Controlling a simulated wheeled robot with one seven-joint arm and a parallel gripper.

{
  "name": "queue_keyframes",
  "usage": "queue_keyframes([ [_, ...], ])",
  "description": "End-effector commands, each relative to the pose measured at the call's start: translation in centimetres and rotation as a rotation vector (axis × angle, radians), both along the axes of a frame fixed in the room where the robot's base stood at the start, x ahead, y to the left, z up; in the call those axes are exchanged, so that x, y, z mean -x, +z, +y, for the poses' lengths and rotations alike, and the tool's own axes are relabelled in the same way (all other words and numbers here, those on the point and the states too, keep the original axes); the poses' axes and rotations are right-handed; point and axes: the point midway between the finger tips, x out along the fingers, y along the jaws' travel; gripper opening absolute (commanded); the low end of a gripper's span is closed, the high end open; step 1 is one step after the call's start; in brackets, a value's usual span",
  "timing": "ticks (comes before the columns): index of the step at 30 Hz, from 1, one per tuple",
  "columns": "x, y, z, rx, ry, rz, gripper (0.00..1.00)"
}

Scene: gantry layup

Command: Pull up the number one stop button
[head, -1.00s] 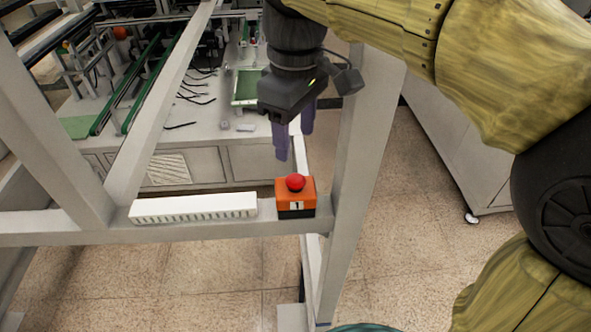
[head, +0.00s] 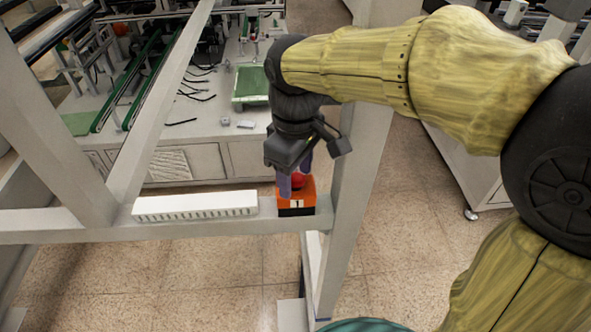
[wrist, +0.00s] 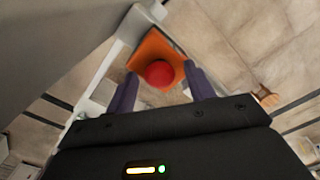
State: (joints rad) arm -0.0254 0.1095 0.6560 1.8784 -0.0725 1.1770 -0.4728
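The number one stop button is an orange box (head: 309,194) with a black base, a white label "1" and a round red knob (head: 299,180) on top. It sits on the grey frame rail, beside the post. My gripper (head: 293,186) points down over it, its purple fingers at the height of the knob and partly hiding it. In the wrist view the red knob (wrist: 160,74) lies between and just beyond the two spread fingers (wrist: 162,88), with a gap on each side. The gripper is open and holds nothing.
A white slotted strip (head: 195,206) lies on the rail (head: 100,236) left of the button. A grey upright post (head: 352,190) stands close on the right. Behind is a machine bench with a green tray (head: 258,84). Open tiled floor lies in front.

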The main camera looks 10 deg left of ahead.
Motion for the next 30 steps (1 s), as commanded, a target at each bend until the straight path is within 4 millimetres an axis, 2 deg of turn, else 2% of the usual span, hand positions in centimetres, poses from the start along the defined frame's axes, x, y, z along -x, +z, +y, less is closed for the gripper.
queue_keyframes([
  [1,-0.01,0.01,0.0,0.0,0.0,0.0,0.43],
  [6,0.0,0.02,0.01,0.0,0.0,0.0,0.12],
  [26,0.0,0.37,0.01,0.0,0.0,0.0,0.12],
  [27,0.0,0.37,0.01,0.0,0.0,0.0,0.35],
  [30,0.0,0.36,0.01,0.0,0.0,0.0,0.55],
])
